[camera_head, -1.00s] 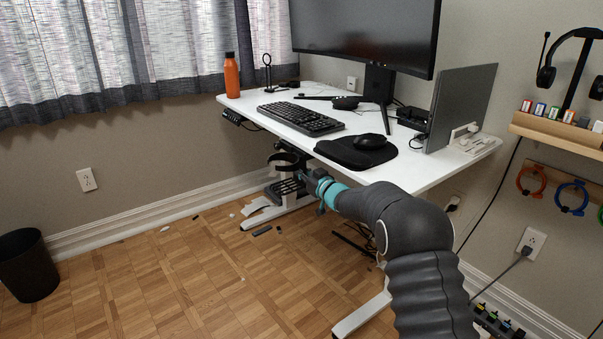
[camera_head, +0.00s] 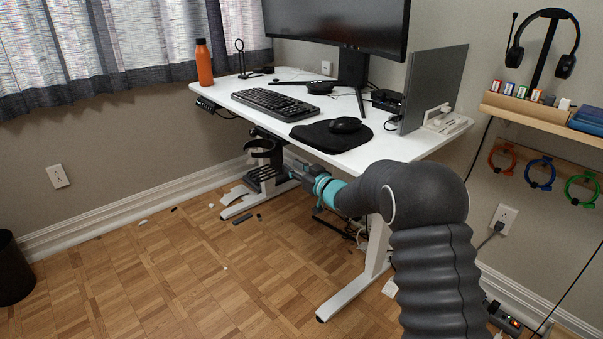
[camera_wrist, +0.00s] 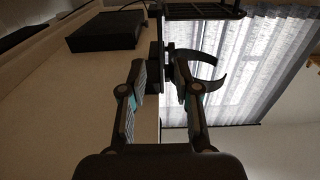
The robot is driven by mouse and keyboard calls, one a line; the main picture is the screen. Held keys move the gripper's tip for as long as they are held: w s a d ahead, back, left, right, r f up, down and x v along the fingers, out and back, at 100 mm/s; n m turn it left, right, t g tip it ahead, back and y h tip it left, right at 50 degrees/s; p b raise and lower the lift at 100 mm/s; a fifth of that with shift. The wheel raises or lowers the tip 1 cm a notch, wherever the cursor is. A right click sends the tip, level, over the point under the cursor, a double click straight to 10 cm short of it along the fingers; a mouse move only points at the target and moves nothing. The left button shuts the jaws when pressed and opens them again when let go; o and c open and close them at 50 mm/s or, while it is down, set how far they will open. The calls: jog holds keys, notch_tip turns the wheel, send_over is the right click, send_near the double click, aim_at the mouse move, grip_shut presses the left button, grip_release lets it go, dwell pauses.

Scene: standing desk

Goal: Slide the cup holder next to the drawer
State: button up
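The cup holder (camera_head: 262,148) is a black open ring under the desk's left part in the head view. In the wrist view its curved prongs (camera_wrist: 212,82) show just beyond and right of my fingertips. My gripper (camera_wrist: 160,66) has its two fingers apart, with the dark mount of the holder between or just beyond their tips; contact is unclear. In the head view my gripper (camera_head: 284,170) is beside the holder in shadow, partly hidden. A black box (camera_wrist: 105,30), likely the drawer, is upper left in the wrist view, against the pale desk underside.
The white desk (camera_head: 300,83) stands above my arm. Its white leg and foot (camera_head: 352,290) are near my forearm. A dark rack (camera_wrist: 200,10) is at the top of the wrist view. Cables hang under the desk. The wooden floor in front is mostly clear.

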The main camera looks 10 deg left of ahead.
jog(key=shift+v, duration=1.8)
